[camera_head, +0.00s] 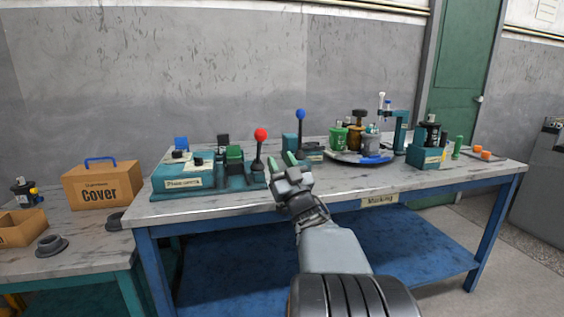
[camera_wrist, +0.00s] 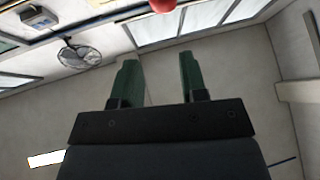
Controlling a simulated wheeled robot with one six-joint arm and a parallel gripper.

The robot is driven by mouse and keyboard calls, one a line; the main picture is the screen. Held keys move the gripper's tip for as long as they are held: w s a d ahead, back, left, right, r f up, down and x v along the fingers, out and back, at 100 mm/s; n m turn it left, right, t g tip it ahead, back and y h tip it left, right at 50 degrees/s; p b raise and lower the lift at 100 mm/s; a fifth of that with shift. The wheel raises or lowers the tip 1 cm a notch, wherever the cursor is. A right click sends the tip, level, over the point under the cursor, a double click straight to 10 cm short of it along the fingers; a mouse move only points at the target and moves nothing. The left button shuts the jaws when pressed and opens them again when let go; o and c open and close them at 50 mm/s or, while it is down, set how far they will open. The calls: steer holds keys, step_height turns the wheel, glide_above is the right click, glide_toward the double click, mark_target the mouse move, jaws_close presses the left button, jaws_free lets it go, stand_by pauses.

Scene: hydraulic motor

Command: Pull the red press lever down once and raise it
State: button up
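The red press lever (camera_head: 260,147) stands nearly upright on the teal press station (camera_head: 228,180) at the left of the workbench, its red ball at the top. My gripper (camera_head: 282,166) is just right of the lever and lower than its ball, with green fingers pointing up. In the wrist view the two green fingers (camera_wrist: 158,82) are spread apart with nothing between them. The red ball (camera_wrist: 163,5) shows at the top edge of that view, beyond the fingertips, apart from them.
A blue-knobbed lever (camera_head: 300,126) stands behind and right of my gripper. A round turntable (camera_head: 345,158) with several parts sits further right. A cardboard box marked Cover (camera_head: 104,186) is on the left table. The bench front (camera_head: 340,190) is mostly clear.

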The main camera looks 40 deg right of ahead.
steer(key=shift+s, duration=0.3)
